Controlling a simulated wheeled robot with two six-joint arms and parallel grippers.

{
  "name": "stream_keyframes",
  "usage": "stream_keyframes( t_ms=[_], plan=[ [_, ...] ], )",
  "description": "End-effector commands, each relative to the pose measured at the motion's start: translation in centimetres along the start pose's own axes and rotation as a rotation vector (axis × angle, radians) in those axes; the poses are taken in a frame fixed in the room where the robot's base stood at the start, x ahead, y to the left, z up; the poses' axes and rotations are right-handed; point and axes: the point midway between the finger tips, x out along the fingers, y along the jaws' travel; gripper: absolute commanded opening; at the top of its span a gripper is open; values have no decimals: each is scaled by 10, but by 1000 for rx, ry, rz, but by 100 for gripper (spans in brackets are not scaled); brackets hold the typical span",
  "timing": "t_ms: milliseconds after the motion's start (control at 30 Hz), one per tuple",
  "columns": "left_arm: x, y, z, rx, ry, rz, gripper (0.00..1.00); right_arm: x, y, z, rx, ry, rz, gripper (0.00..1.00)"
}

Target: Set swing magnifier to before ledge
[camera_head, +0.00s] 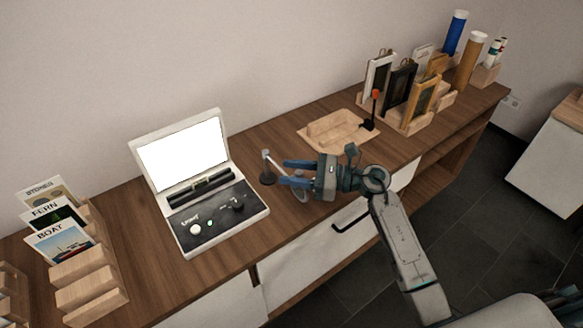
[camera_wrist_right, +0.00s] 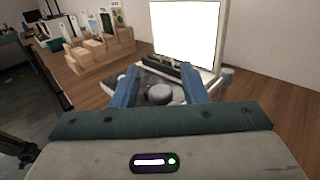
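The swing magnifier stands on the table just right of the light box; its pale post and arm (camera_head: 268,158) show at the left of my right gripper, and its lens ring (camera_head: 301,191) shows partly below the fingers. My right gripper (camera_head: 282,171) has its blue fingers apart. In the right wrist view a grey round knob (camera_wrist_right: 160,94) sits between the fingers (camera_wrist_right: 160,88), with a gap visible on each side. The black ledge (camera_head: 200,188) runs below the bright screen (camera_head: 183,156) of the light box. My left gripper is not in view.
The light box panel (camera_head: 205,222) has a light button and a dark knob. A wooden card rack (camera_head: 92,285) stands at the left. A wooden tray (camera_head: 335,130) and framed pictures (camera_head: 402,82) stand at the right. Bare tabletop lies in front of the tray.

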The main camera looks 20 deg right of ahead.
Motion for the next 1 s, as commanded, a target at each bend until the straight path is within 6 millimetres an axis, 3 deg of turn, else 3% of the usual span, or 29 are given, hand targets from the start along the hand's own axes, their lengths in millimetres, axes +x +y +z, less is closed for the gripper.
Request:
stream_keyframes(
  t_ms=[333, 533, 567, 1000],
  plan=[
    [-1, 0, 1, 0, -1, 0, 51, 4, 0, 0, -1, 0, 0, 40],
    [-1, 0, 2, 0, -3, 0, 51, 4, 0, 0, 0, 0, 0, 2],
    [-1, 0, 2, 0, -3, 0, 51, 4, 0, 0, 0, 0, 0, 0],
    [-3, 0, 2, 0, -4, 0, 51, 10, 5, 0, 2, 0, -43, 0]
  ],
)
